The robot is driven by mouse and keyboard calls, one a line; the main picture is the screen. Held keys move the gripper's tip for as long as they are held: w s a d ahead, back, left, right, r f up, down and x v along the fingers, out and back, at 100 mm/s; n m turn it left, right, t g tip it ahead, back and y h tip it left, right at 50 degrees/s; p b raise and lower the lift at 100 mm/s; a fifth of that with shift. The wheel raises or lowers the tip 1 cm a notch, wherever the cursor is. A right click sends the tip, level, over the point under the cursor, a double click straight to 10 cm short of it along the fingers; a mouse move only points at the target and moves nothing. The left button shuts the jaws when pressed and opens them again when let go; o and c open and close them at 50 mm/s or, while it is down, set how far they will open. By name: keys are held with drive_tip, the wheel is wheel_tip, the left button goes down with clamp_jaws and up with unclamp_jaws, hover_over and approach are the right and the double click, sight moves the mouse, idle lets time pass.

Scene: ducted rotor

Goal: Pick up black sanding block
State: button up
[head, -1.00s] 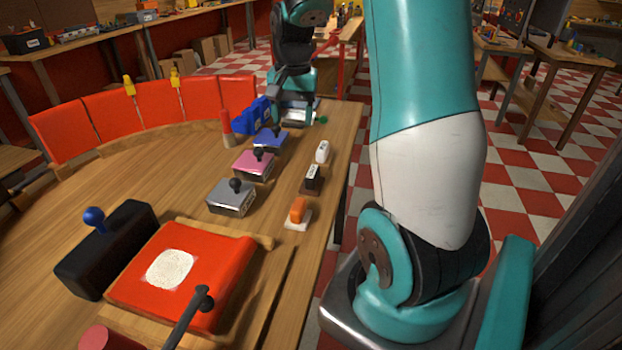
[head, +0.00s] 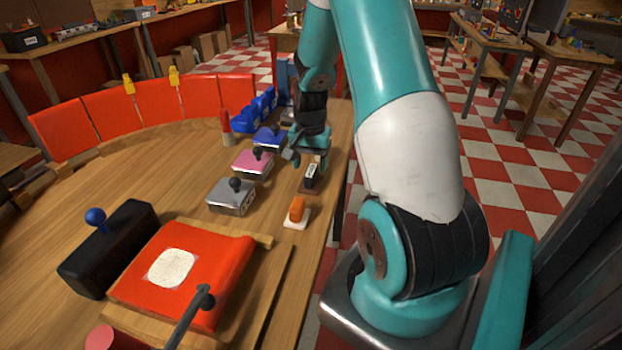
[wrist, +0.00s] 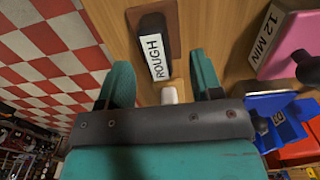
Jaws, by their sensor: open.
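The black sanding block (head: 311,176) stands near the right edge of the wooden bench, on a brown base. In the wrist view the black sanding block (wrist: 152,42) shows a white face labelled ROUGH, lying beyond my fingertips and roughly between their lines. My gripper (head: 308,156) is over the bench just behind the block in the head view. In the wrist view my gripper (wrist: 160,68) has its two fingers apart with nothing held. A white block (wrist: 169,95) shows between the fingers, partly hidden by the gripper body.
An orange block (head: 297,208) on a pale base stands in front of the black one. Grey (head: 231,197), pink (head: 252,164) and blue (head: 268,139) boxes with dark knobs line the left side. Bare bench lies between the rows.

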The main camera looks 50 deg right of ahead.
sight(311, 170)
drive_tip(key=shift+s+f, duration=0.2)
drive_tip(key=shift+f, duration=1.7)
drive_tip(key=c, duration=1)
drive_tip(key=shift+c, duration=0.2)
drive_tip(key=shift+r, duration=0.1)
wheel_tip(311, 170, up, 20)
